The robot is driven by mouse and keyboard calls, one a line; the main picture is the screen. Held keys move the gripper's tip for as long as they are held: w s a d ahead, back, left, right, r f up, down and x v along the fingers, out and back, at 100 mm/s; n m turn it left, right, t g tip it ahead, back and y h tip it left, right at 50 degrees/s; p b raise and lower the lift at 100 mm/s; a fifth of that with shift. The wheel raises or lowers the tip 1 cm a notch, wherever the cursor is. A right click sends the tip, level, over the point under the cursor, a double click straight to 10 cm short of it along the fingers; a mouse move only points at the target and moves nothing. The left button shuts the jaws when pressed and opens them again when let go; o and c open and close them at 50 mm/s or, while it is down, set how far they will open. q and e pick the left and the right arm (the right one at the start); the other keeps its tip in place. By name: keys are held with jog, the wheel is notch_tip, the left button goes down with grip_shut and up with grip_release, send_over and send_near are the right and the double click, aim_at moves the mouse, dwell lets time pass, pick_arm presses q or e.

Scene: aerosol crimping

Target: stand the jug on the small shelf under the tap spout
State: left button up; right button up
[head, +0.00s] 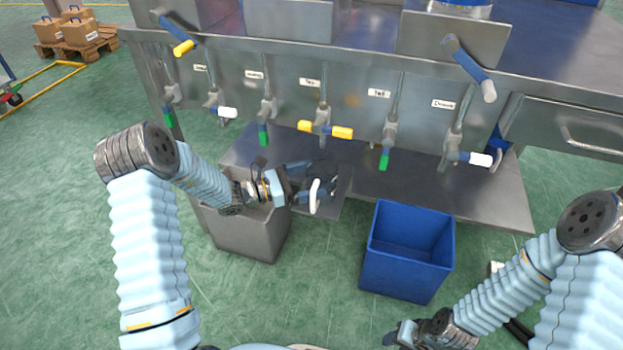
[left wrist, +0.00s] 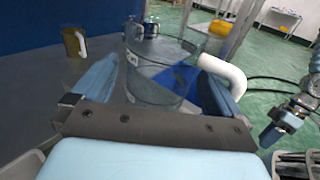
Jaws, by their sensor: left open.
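The jug is a clear vessel with a white handle (head: 315,196). It stands in front of the taps in the head view, at the small steel shelf (head: 343,192); whether it rests on it I cannot tell. In the left wrist view the jug (left wrist: 155,88) looks upright between my blue fingers, with its handle on the right. My left gripper (head: 310,178) is open around the jug and hides part of it. The tap (head: 322,118) with yellow handles is above and behind the jug. My right gripper (head: 398,335) is low at the bottom edge, partly seen.
A grey bin (head: 250,235) stands under my left forearm. A blue crate (head: 408,245) is on the floor to the right. Several other taps line the steel bench front. An amber jug (left wrist: 75,42) with a white handle shows in the left wrist view.

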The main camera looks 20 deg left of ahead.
pick_arm(q)
jog(key=v, duration=1.1)
dwell(0.8)
